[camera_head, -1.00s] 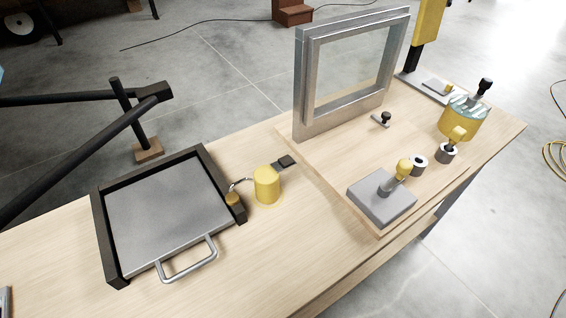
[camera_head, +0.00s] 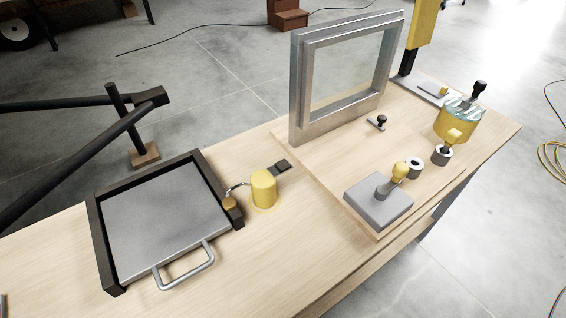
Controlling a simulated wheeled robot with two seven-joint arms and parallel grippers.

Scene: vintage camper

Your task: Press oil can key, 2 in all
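The oil can (camera_head: 263,188) is a small yellow cylinder standing upright on the wooden bench, right of the grey tray. A thin spout (camera_head: 236,187) reaches left from it to a small brass-coloured tip by the tray's dark rim. A flat dark key (camera_head: 282,165) sticks out behind the can to the right. Nothing touches the key or the can from above. Neither of my grippers can be made out in the head view.
A black-framed grey tray (camera_head: 165,218) with a handle lies left. Right are an upright metal frame (camera_head: 297,95), a grey block with a yellow knob (camera_head: 378,202), small rings and a yellow pot (camera_head: 455,124). Bench front of the can is clear.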

